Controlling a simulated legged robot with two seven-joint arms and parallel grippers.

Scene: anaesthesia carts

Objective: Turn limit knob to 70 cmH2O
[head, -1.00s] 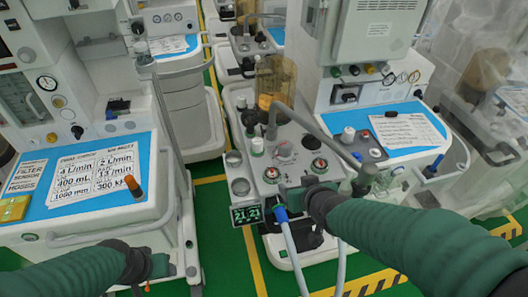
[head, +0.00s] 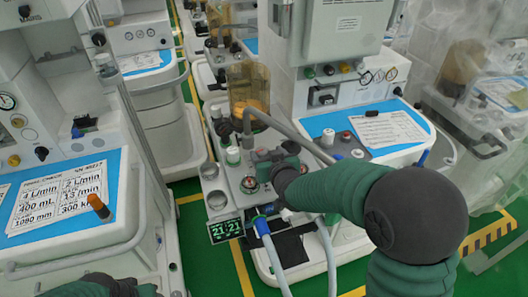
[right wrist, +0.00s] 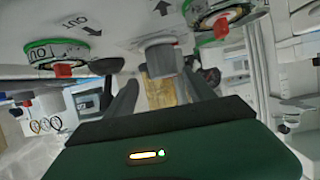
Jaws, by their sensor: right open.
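A grey knob (right wrist: 160,56) shows in the right wrist view on the pale panel, between two green-rimmed round dials with red parts, one at left (right wrist: 58,54) and one at right (right wrist: 222,16). My right gripper (right wrist: 161,80) is open, its dark fingers on either side of the knob's line. I cannot tell whether they touch it. In the head view my right gripper (head: 268,161) is over the panel and hides the knob. One dial (head: 249,185) shows just below it. No scale value is readable. My left gripper (head: 125,287) is at the bottom edge, its jaws unclear.
A green-white knob (head: 233,156) is left of my gripper. A small display (head: 226,230) reads 21 21. A blue-ended hose (head: 264,232) hangs in front. Green floor lies between carts.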

